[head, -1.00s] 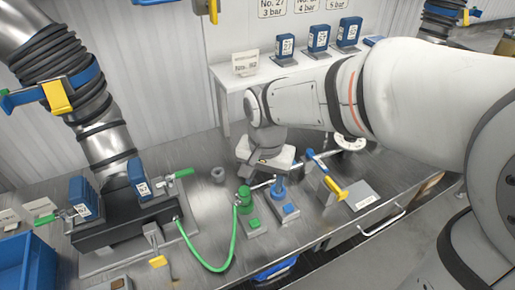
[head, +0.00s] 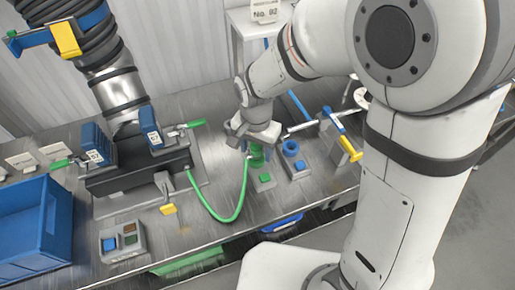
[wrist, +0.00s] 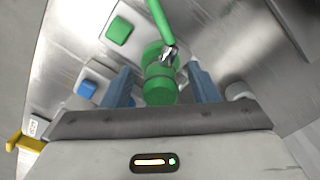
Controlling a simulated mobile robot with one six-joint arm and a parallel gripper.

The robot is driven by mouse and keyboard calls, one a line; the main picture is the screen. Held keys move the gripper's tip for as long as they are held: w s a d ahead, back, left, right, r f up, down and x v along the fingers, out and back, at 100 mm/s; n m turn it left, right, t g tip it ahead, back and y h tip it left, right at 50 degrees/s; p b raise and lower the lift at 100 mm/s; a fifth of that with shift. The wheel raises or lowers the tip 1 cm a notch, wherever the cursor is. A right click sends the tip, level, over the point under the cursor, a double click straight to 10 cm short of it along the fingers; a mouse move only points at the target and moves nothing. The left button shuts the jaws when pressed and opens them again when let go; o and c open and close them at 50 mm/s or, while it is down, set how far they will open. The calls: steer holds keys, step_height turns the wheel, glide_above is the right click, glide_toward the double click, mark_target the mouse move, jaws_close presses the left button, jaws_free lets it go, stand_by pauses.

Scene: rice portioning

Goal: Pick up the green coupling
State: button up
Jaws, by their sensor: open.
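The green coupling (wrist: 161,88) stands on a small grey base on the metal bench, with a green hose running from it. In the head view the coupling (head: 257,158) shows just below my gripper (head: 254,143), partly hidden by it. In the wrist view the coupling lies between the two blue fingers of my gripper (wrist: 162,88), with a gap on each side. My gripper is open and holds nothing.
A blue ring-shaped fitting (head: 291,148) on its own base stands close to the right. A yellow-handled valve (head: 338,122) is further right. A dark manifold (head: 135,182) with blue parts is on the left, and a blue crate (head: 35,225) is beyond it.

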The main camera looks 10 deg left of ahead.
steer(key=c, duration=1.2)
steer(key=shift+o, duration=0.2)
step_height(320, 180, up, 9)
steer(key=shift+r+b, duration=0.15)
steer(key=shift+b, duration=0.3)
steer(key=shift+f+b, duration=1.45)
steer(key=shift+f, duration=0.45)
